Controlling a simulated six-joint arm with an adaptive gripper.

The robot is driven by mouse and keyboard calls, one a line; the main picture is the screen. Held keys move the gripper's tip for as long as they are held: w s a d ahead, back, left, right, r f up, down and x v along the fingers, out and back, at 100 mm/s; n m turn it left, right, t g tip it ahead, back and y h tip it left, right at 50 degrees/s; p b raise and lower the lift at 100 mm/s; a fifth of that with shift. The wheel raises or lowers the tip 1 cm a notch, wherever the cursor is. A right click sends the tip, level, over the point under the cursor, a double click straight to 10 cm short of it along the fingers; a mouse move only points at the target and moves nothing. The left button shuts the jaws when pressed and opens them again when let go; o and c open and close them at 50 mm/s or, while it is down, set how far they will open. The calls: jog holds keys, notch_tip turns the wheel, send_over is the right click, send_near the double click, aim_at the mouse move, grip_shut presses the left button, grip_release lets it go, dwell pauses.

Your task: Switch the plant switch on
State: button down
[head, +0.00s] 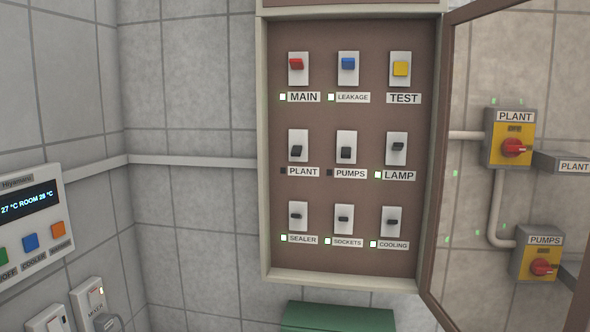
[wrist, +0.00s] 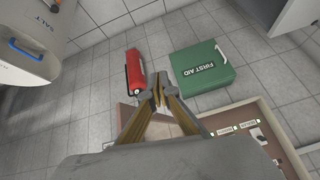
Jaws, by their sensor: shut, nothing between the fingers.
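The switch labelled PLANT (head: 297,146) is in the left column, middle row of the open brown panel (head: 321,113) in the head view. Its black toggle points down, like that of PUMPS beside it, and the small indicator by its label is dark. A yellow box (head: 511,130) with a red rotary knob, also labelled PLANT, shows at the right. My gripper (wrist: 158,83) shows only in the wrist view; its fingers are shut at the tips and empty. Part of a panel with switches shows at lower right there, apart from the fingertips.
The glass panel door (head: 450,150) stands open to the right. LAMP (head: 397,148) has its toggle up and its indicator lit. The wrist view shows a green first aid box (wrist: 200,67), a red cylinder (wrist: 138,72) and a salt container (wrist: 32,45).

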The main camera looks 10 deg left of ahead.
jog(key=w+a+r+m+t+y, duration=0.1)
jog(key=w+a+r+m+t, duration=0.4)
jog(key=w, duration=0.7)
jog(key=w+a+r+m+t+y, duration=0.1)
jog(key=w+a+r+m+t, duration=0.1)
jog(key=w+a+r+m, duration=0.75)
jog(key=w+a+r+m+t+y, duration=0.2)
jog(key=w+a+r+t, duration=0.2)
jog(key=w, duration=1.1)
jog(key=w+a+m+t+h, duration=0.2)
jog(key=a+m+t, duration=0.2)
jog(key=m, duration=0.5)
jog(key=w+a+f+m+t+h, duration=0.1)
jog(key=w+a+m+t+h, duration=0.1)
jog(key=a+m, duration=0.6)
jog(key=shift+w+a+m+t, duration=0.4)
jog(key=shift+w+m+t, duration=0.2)
jog(key=shift+t, duration=0.4)
jog(key=shift+w, duration=0.15)
